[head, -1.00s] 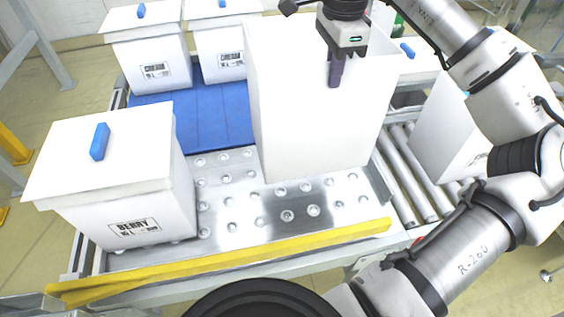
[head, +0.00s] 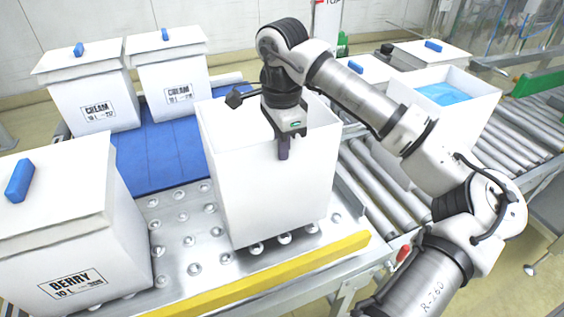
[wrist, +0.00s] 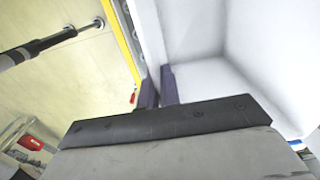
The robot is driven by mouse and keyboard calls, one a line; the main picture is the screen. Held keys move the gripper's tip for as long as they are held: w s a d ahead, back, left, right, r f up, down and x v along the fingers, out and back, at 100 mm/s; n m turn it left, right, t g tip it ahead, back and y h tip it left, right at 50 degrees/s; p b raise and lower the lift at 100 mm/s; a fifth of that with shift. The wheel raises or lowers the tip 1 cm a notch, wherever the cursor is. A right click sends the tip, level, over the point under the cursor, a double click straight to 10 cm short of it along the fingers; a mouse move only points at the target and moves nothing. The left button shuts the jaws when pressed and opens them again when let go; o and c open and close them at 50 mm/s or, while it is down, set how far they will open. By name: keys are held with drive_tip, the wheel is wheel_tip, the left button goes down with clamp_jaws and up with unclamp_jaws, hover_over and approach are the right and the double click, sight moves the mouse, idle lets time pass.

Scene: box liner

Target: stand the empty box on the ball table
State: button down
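The empty box (head: 265,190) is white, open-topped and upright over the front right of the ball table (head: 176,222), close behind its yellow front bar. Its lower edge is right at the steel balls; I cannot tell whether it bears fully on them. My gripper (head: 283,152) is at the near wall's top rim, one dark finger outside the wall. In the wrist view my gripper (wrist: 160,82) has its two purple fingers on either side of the thin wall, closed on it. The box's inside (wrist: 215,65) looks bare there.
A lidded BERRY box (head: 75,235) stands on the table's left. Two lidded CREAM boxes (head: 92,95) (head: 170,80) stand on the blue belt (head: 165,155) behind. Rollers (head: 375,195) run at right, with a box holding a blue liner (head: 445,93) beyond. The yellow bar (head: 265,275) edges the front.

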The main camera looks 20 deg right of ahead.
drive_tip(key=shift+f+b, duration=0.5)
drive_tip(key=shift+f, duration=1.1)
drive_tip(key=c, duration=2.1)
unclamp_jaws()
drive_tip(key=shift+f, duration=0.1)
drive_tip(key=o, duration=0.5)
wheel_tip(320, 180, up, 12)
drive_tip(key=shift+r+b, duration=0.2)
drive_tip(key=shift+b, duration=0.2)
